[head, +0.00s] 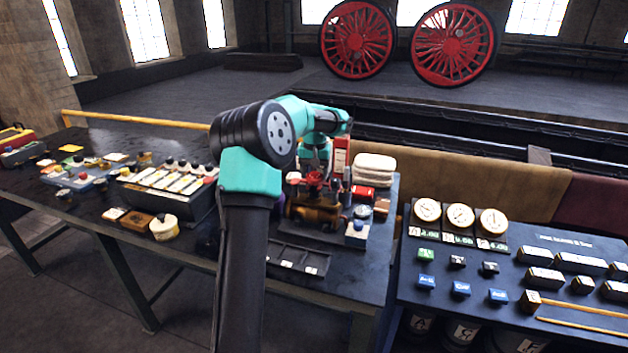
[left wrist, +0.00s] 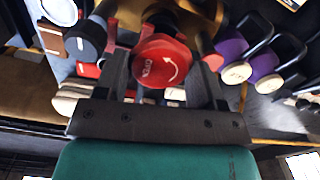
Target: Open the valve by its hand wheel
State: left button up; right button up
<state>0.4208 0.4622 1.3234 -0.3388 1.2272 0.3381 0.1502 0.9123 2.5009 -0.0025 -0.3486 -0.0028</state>
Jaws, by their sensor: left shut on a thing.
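The valve (head: 312,213) has a brass body and stands on a dark plate on the middle table. Its red hand wheel (head: 311,179) sits on top. In the left wrist view the wheel's red hub (left wrist: 160,62) carries white lettering and a curved arrow. My left gripper (head: 316,168) reaches down over the wheel from above. In the left wrist view its two dark fingers stand on either side of the hub, shut on the hand wheel. The arm hides part of the table left of the valve. My right gripper is in neither view.
White rolls (head: 375,168) and red boxes are behind. A rack of labelled pieces (head: 168,183) stands left. Round gauges (head: 460,216) are on the right bench.

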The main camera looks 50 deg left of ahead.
aim_at(315, 175)
pick_arm(q)
jog(key=shift+n, duration=0.4)
jog(key=o, duration=1.1)
jog(key=shift+c, duration=0.4)
jog(key=shift+c, duration=1)
jog(key=shift+r, duration=3)
